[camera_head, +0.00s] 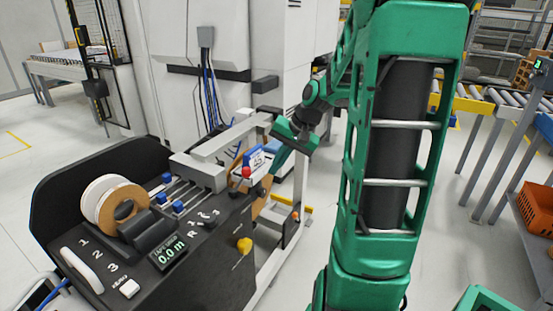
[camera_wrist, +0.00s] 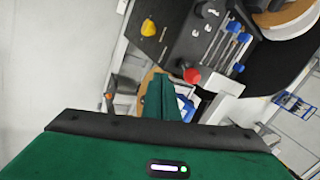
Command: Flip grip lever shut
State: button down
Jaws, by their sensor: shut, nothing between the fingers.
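A black edge-banding station (camera_head: 215,240) stands at the left in the head view, with a red ball knob (camera_head: 246,172) at its far right corner. The red knob also shows in the wrist view (camera_wrist: 192,75). A yellow knob (camera_head: 243,245) sits on the station's right side face. Which of these belongs to the grip lever, I cannot tell for sure. My gripper (camera_head: 279,160) points down beside the red knob, to its right. Its green fingers (camera_wrist: 164,98) are together and empty, seen a little left of the red knob in the wrist view. Contact cannot be made out.
A tape roll (camera_head: 110,203), blue-topped sliders (camera_head: 178,206) and a display (camera_head: 167,251) sit on the station. A grey overhead arm (camera_head: 225,140) and a blue-and-white numbered card (camera_head: 256,160) are close to my gripper.

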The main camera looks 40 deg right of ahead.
jog(key=w+a+f, duration=0.2)
jog(key=w+a, duration=0.1)
jog(key=w, duration=0.1)
jog(key=shift+w+f, duration=0.35)
jog(key=shift+w, duration=0.05)
